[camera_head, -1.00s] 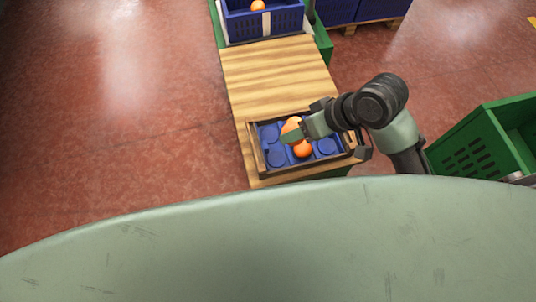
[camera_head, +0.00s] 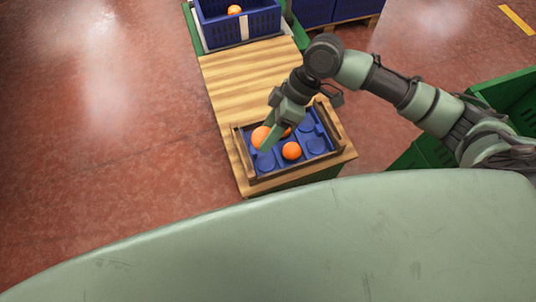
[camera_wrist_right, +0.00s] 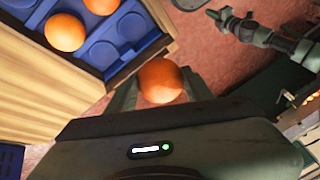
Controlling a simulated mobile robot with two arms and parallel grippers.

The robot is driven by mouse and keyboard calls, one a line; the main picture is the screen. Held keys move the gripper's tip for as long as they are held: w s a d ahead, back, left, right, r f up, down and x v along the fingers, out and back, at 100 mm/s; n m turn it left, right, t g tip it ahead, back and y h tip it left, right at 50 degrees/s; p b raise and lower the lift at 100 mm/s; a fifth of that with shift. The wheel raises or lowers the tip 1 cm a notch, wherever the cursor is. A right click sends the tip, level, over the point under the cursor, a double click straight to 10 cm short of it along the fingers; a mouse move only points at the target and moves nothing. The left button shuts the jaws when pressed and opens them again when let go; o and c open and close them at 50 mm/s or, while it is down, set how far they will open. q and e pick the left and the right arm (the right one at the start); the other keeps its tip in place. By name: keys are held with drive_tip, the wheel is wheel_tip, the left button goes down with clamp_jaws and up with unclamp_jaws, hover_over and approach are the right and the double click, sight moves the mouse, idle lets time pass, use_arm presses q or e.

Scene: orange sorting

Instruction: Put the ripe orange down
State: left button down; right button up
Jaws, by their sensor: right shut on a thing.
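My right gripper (camera_head: 268,138) is shut on a ripe orange (camera_head: 260,136) above the left part of a wooden-rimmed tray (camera_head: 300,168) with blue round cups. The held orange shows between the fingers in the right wrist view (camera_wrist_right: 160,80), outside the tray's edge (camera_wrist_right: 140,62) in that picture. A second orange (camera_head: 291,150) sits in the tray. A third orange (camera_head: 287,132) is partly hidden behind a finger. Two oranges in the tray also show in the wrist view, one whole (camera_wrist_right: 65,32) and one cut off at the top (camera_wrist_right: 102,5). My left gripper does not show in the head view.
The tray stands at the near end of a wooden table top (camera_head: 245,80). A blue crate (camera_head: 240,28) with an orange (camera_head: 234,10) stands at the far end. A green crate (camera_head: 425,155) is at the right, below my arm. Red floor lies open at the left.

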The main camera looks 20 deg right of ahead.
wheel_tip(320, 180, down, 12)
drive_tip(key=shift+f+b, duration=0.25)
drive_tip(key=shift+b, duration=0.1)
drive_tip(key=shift+f, duration=0.2)
drive_tip(key=o, duration=1.1)
drive_tip(key=shift+o, duration=0.2)
drive_tip(key=shift+r, duration=0.1)
drive_tip(key=shift+r, duration=0.3)
drive_tip(key=p+v, duration=0.9)
drive_tip(key=v, duration=0.2)
drive_tip(key=shift+d+r, duration=0.15)
drive_tip(key=shift+r, duration=0.15)
